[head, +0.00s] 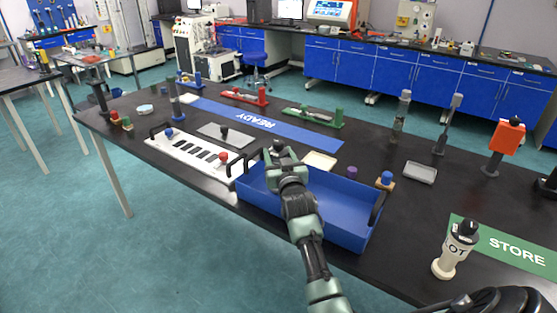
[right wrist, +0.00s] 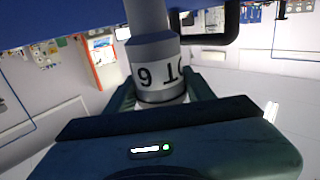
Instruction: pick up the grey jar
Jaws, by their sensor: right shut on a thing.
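My right gripper (head: 279,154) is over the left end of the blue tray (head: 345,236). In the right wrist view its two fingers stand on either side of a grey jar (right wrist: 154,54) and are shut on it. The jar has a narrower neck, a wider body and a pale label with dark lettering, partly cut off. In the head view my gripper and wrist hide most or all of the jar. I cannot tell whether the jar touches the tray.
A cream jar (head: 448,262) marked LOT stands at the green STORE mat (head: 507,247). The tray has dark handles at both ends. Left of it lies a white panel (head: 188,154) with dark slots. A blue READY strip (head: 300,133) and several stands are behind.

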